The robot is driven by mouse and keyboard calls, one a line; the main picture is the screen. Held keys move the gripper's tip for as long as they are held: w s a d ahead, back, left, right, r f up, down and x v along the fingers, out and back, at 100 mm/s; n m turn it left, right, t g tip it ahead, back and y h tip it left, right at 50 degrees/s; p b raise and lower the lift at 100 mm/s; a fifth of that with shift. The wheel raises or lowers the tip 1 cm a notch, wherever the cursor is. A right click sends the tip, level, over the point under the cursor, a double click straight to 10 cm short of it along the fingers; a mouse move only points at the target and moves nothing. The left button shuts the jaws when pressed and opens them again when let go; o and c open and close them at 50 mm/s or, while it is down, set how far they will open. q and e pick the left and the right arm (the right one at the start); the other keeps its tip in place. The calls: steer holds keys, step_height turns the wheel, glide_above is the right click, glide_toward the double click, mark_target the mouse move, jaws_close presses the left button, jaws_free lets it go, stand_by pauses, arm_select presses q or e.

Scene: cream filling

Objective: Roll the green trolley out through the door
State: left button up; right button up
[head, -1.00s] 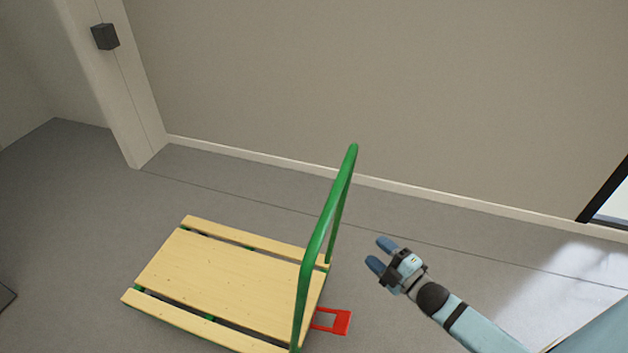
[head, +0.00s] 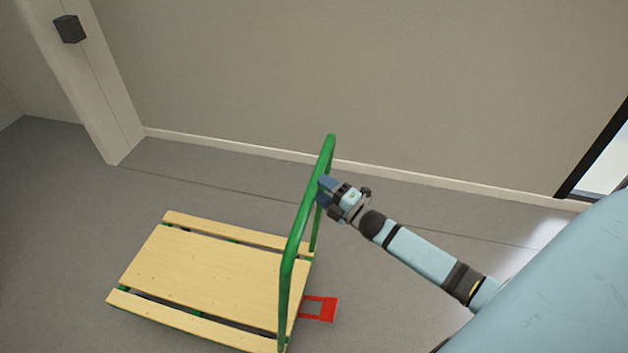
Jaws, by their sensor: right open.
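The green trolley has a flat bed of pale wooden planks (head: 205,275) and an upright green tube handle (head: 296,238) at its right end. A red pedal (head: 322,308) sticks out beside the bed under the handle. My right gripper (head: 322,190) is open at the upper part of the handle, its blue fingertips by the tube. I cannot tell whether they touch it, and the far finger is partly hidden. My left gripper is not in view. The black-framed doorway (head: 598,165) shows at the right edge, with bright light beyond.
A plain beige wall (head: 380,80) with a pale skirting runs behind the trolley. A pale pillar (head: 75,85) with a dark box (head: 70,29) stands at the upper left. The grey floor (head: 60,200) around the trolley is clear.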

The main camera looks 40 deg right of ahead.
mark_target(314, 184)
steer(key=shift+x, duration=1.6)
jaws_close()
